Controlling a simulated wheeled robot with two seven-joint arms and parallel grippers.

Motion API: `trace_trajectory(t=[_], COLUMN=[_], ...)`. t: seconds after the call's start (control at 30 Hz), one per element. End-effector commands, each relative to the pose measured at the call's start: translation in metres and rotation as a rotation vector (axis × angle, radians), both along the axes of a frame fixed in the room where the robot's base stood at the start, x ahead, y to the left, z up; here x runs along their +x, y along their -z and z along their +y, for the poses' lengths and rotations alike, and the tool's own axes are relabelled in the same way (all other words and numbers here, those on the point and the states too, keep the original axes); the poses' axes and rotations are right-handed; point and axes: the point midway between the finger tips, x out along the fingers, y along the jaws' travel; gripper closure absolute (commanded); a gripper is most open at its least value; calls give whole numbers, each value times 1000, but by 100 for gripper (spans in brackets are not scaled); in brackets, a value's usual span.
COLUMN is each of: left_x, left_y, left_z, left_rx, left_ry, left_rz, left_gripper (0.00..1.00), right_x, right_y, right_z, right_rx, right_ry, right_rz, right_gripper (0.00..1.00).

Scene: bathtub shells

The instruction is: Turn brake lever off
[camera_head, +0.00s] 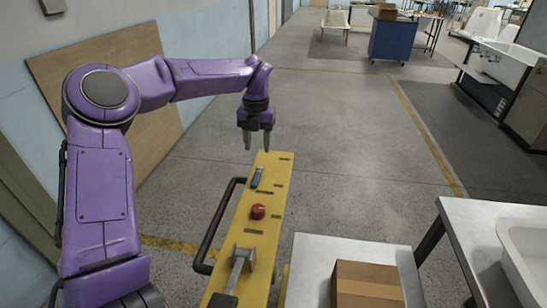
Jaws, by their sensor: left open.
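A narrow yellow control panel (266,196) stands in front of me. A grey metal lever (240,262) sits at its near end, with a dark grip (222,300) pointing towards me at the lower picture edge. The labels are too small to read, so I cannot tell for sure which one is the brake lever. My left gripper (257,141) is open and empty, pointing down over the panel's far end, beyond the blue switch. My right gripper is not in view.
A black tubular rail (216,226) runs along the panel's left side. A brown box (367,285) rests on a grey table (312,252) to the right. Another table with a white tub shell (528,251) stands at the lower right. The floor beyond the panel is clear.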

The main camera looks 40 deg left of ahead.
Motion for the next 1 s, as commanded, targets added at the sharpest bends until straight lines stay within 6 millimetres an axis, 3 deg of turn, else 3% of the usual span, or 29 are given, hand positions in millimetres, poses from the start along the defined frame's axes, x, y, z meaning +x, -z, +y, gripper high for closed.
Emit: trace_trajectory(t=[0.17,0.4,0.53,0.7,0.9,1.0], left_x=[-6,-3,-1,0,-1,-1], left_y=[14,71,93,105,105,105], left_z=[-1,1,1,1,2,2], left_rx=[-14,-9,-8,-8,-9,-8], left_ry=[-4,-8,-7,-8,-8,-8], left_rz=[-6,2,3,1,0,0], left_gripper=[53,53,53,53,53,86], right_x=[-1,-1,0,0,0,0], right_y=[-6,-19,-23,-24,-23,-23], right_z=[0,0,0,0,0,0], right_rx=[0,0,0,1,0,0], right_ry=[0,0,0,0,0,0], right_rz=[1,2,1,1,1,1], right_gripper=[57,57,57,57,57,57])
